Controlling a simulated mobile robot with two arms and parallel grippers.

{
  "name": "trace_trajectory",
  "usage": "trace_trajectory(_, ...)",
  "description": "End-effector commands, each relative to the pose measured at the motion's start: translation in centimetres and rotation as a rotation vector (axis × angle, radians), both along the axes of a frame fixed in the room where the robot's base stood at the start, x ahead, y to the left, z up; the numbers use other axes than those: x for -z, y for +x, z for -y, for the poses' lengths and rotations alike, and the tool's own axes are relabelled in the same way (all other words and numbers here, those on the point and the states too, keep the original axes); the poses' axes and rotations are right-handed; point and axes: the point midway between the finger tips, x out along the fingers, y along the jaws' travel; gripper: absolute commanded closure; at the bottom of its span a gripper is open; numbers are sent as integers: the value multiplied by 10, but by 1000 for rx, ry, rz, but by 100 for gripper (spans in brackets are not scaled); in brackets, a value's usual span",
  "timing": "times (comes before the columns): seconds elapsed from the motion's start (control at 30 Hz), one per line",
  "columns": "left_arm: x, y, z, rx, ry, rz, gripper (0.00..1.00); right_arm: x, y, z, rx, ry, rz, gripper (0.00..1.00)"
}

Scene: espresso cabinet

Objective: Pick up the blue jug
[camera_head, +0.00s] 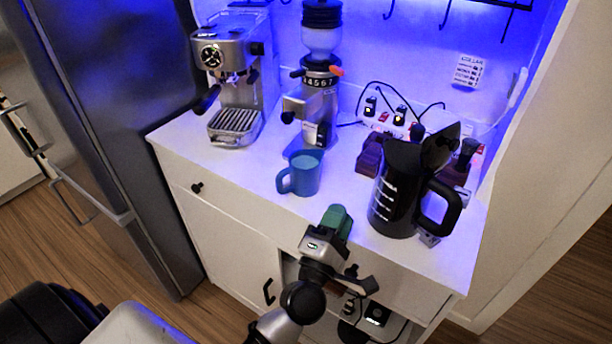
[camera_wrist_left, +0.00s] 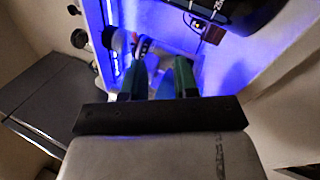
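The blue jug (camera_head: 301,172), a small mug-like vessel with its handle to the left, stands upright on the white counter near its front edge. My left gripper (camera_head: 338,219), with green fingers, is in front of the counter's edge, below and right of the jug in the head view, apart from it. In the left wrist view its two green fingers (camera_wrist_left: 160,70) stand apart with a gap between them, and I see nothing clearly held. My right gripper is not in view.
A black jug (camera_head: 396,195) with an open lid stands right of the blue jug; it also shows in the wrist view (camera_wrist_left: 230,12). A grinder (camera_head: 318,95) is close behind. An espresso machine (camera_head: 232,75) stands left. The counter's front left (camera_head: 215,168) is clear.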

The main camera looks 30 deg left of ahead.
Motion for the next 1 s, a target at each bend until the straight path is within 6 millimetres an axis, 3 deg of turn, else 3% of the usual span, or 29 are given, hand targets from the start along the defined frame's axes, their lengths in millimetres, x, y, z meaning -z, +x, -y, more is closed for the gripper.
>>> trace_trajectory(0.17, -23, 8, -43, -180, -501, 148, 71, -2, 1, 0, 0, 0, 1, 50)
trace_trajectory(0.3, -17, 6, -73, -339, -877, 240, 71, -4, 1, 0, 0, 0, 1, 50)
trace_trajectory(0.43, -4, 1, -87, -466, -1120, 294, 71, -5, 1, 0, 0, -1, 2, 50)
trace_trajectory(0.67, 8, -1, -97, -566, -1275, 329, 71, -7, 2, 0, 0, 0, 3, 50)
trace_trajectory(1.0, 9, 27, -135, -567, -1276, 328, 71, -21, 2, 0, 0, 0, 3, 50)
